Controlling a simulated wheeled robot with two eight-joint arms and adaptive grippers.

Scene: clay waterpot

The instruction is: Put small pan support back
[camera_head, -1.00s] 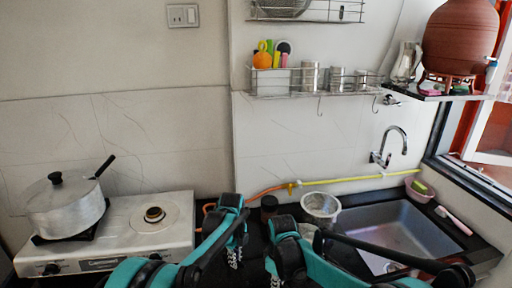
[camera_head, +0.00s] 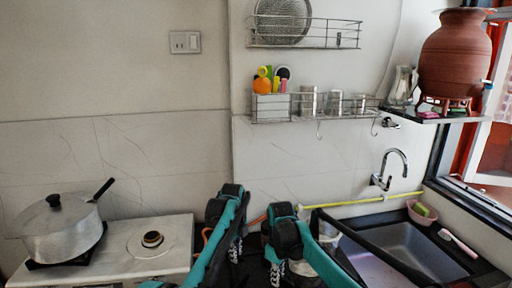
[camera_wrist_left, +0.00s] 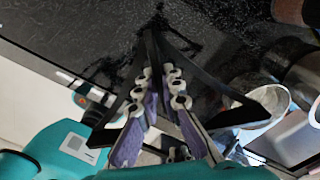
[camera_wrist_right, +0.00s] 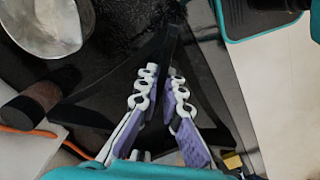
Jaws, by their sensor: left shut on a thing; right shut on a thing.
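My left gripper (camera_head: 236,250) points down over the dark counter right of the stove. My right gripper (camera_head: 275,272) is close beside it, on its right. Both are shut. In the left wrist view the fingers meet at a thin black piece (camera_wrist_left: 157,22), which appears to be the small pan support. In the right wrist view the fingers also close on thin black metal (camera_wrist_right: 176,22). Black on black, its full outline cannot be told. The right burner (camera_head: 152,239) is bare, with no support around it.
The white stove (camera_head: 120,262) carries a lidded pot (camera_head: 62,230) on its left burner. A metal vessel (camera_head: 328,232) stands behind my right gripper. The sink (camera_head: 410,255) is at the right. A yellow-orange hose (camera_head: 375,200) runs along the wall.

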